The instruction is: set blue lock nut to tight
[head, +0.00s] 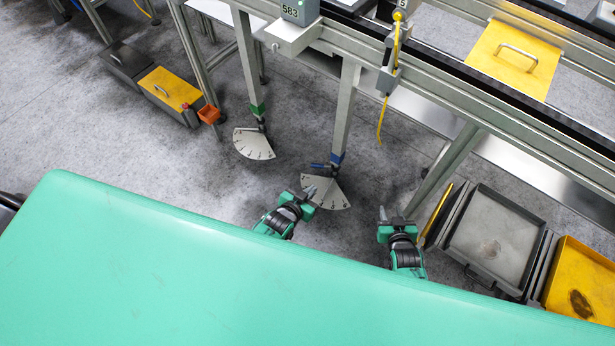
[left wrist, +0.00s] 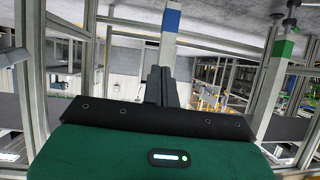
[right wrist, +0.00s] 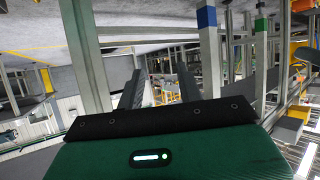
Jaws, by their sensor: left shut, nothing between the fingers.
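The blue lock nut (head: 321,166) shows in the head view as a small blue lever low on the blue-banded leg (head: 337,158), pointing left. A pale fan-shaped numbered scale (head: 334,196) lies below it, partly covered by my left gripper. My left gripper (head: 311,190) is shut and empty, just below the lever in the picture; I cannot tell whether it touches anything. In the left wrist view the blue band (left wrist: 171,20) is above the closed fingers; the nut is not visible there. My right gripper (head: 391,212) is open and empty, right of the scale.
A green-banded leg (head: 257,110) with its own scale (head: 254,144) stands to the left. Grey trays (head: 494,232) and a yellow tray (head: 585,280) lie at the right. A yellow cord (head: 386,110) hangs from the frame. My turquoise body fills the foreground.

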